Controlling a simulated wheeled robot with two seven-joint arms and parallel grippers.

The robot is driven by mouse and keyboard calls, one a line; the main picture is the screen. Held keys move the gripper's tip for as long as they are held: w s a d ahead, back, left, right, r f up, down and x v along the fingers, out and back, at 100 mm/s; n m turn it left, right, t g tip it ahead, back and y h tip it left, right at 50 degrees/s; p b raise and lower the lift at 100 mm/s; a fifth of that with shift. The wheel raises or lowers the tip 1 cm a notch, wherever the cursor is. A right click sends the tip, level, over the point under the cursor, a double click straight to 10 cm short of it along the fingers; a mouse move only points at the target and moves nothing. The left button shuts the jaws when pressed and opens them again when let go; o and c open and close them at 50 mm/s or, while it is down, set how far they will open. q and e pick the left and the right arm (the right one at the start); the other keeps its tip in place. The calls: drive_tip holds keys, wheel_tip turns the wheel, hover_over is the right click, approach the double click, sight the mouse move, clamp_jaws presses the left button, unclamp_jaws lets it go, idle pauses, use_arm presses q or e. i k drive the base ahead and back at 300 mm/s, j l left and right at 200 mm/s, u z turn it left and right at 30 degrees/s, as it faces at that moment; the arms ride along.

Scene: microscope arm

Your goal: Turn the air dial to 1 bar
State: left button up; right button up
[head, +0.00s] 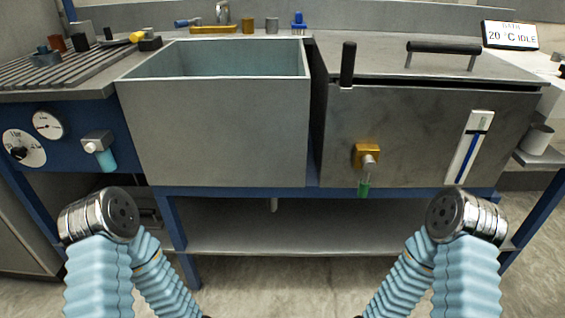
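The air dial (33,156) is a white round plate on the blue front panel at the far left in the head view. It has a black knob (18,153) at its left part and small markings around it that are too small to read surely. A round white gauge (47,125) with a dark needle sits just above and to the right of it. Both my arms show only as light blue ribbed sleeves and metal joints at the bottom. Neither gripper can be seen, and nothing of mine touches the dial.
A valve with a blue tube (106,160) sticks out right of the dial. An open grey tank (220,120) stands in the middle. A lidded tank (420,130) with a black lever (347,64) stands right. A slatted rack (55,72) lies above the dial. Floor in front is clear.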

sight(19, 154)
drive_tip(key=k, duration=0.15)
drive_tip(key=u, duration=1.6)
